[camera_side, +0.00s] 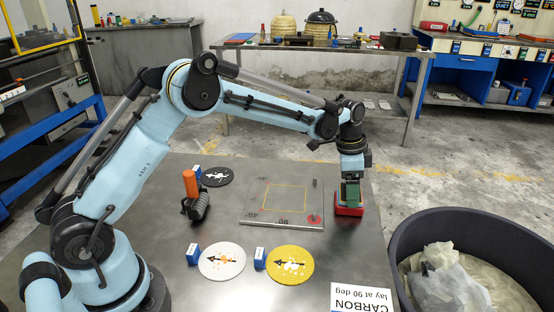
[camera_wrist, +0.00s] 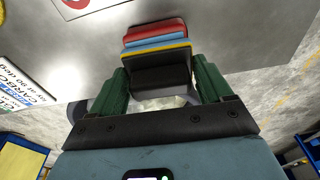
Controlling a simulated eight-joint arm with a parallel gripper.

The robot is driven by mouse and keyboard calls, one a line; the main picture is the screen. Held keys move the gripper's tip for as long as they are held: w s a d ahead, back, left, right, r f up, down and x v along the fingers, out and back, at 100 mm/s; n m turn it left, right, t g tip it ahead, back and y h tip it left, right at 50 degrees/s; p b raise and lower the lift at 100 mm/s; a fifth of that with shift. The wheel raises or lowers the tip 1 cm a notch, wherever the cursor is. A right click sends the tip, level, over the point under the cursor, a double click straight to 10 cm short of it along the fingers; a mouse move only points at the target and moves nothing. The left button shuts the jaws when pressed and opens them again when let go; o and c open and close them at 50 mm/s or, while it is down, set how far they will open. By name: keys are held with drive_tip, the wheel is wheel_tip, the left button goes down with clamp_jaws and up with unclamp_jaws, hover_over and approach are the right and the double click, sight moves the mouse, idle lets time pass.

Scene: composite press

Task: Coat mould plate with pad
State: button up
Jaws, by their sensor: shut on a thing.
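The mould plate (camera_side: 256,208) is a flat grey plate on the table, with a yellow square outline on its face and a red round mark near its right corner. My gripper (camera_side: 350,188) points down just right of the plate. In the wrist view my gripper (camera_wrist: 160,75) has green fingers shut on the pad (camera_wrist: 160,54), a block with blue, yellow and black layers. A red piece (camera_side: 348,211) lies under the fingers, and I cannot tell whether it is part of the pad or a separate holder. The pad's underside is hidden.
An orange-handled roller (camera_side: 191,190) stands left of the plate. White (camera_side: 222,262), yellow (camera_side: 291,265) and black (camera_side: 217,177) discs lie around it, beside small blue blocks. A CARBON sign (camera_side: 362,298) is at the front. A dark bin (camera_side: 455,226) stands at the right.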

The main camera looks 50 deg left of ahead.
idle(0.3)
drive_tip(key=shift+r, duration=3.45)
drive_tip(key=shift+s+a+r, duration=0.15)
drive_tip(key=shift+s+r, duration=0.15)
drive_tip(key=s+a+r+n+y, duration=0.15)
drive_tip(key=s+r+n, duration=0.3)
drive_tip(key=s, duration=0.55)
drive_tip(key=s+a+r+n, duration=0.3)
drive_tip(key=s+n, duration=0.2)
drive_tip(key=s, duration=0.4)
hover_over(304, 196)
wheel_tip(304, 196, down, 11)
drive_tip(key=shift+t, duration=0.3)
drive_tip(key=shift+s+f, duration=0.15)
drive_tip(key=shift+f, duration=1.2)
drive_tip(key=shift+s+f, duration=0.15)
drive_tip(key=shift+f, duration=1.15)
drive_tip(key=shift+f, duration=0.6)
